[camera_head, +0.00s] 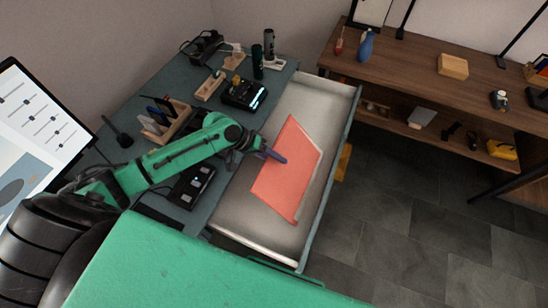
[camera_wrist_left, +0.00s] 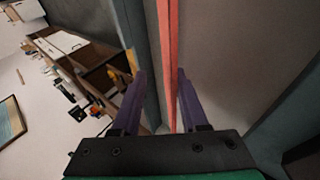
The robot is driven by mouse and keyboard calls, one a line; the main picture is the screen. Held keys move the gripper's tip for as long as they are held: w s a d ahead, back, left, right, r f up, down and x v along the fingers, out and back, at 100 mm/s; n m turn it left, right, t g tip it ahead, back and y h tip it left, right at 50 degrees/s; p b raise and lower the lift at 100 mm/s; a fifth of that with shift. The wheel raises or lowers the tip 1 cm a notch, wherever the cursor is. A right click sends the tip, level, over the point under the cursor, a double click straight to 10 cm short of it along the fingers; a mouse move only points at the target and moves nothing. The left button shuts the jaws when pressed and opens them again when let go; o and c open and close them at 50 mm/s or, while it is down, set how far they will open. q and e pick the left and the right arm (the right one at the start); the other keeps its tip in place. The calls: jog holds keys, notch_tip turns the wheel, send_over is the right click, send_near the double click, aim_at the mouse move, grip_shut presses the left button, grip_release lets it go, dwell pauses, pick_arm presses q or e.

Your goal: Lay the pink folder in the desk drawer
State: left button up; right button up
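The pink folder (camera_head: 292,172) is within the open desk drawer (camera_head: 246,220), slanted across it. I cannot tell whether it rests fully on the drawer floor. My left gripper (camera_head: 273,155) reaches over the drawer from the left, its purple fingers at the folder's left part. In the left wrist view the folder (camera_wrist_left: 172,60) shows nearly edge-on as a thin strip between the two fingers (camera_wrist_left: 162,82). The fingers stand apart, with a visible gap on the left side of the folder. My right gripper is not in view.
The desk (camera_head: 172,82) holds a wooden organizer (camera_head: 165,120), a black device with a lit screen (camera_head: 243,94) and dark bottles (camera_head: 257,62). A monitor (camera_head: 40,125) stands at the left. A wooden shelf unit (camera_head: 425,70) stands at the back right. The floor (camera_head: 420,215) right of the drawer is clear.

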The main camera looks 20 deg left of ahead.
pick_arm(q)
jog(key=v, duration=1.4)
jog(key=shift+a+r, duration=0.2)
jog(key=shift+r, duration=0.05)
dwell(0.4)
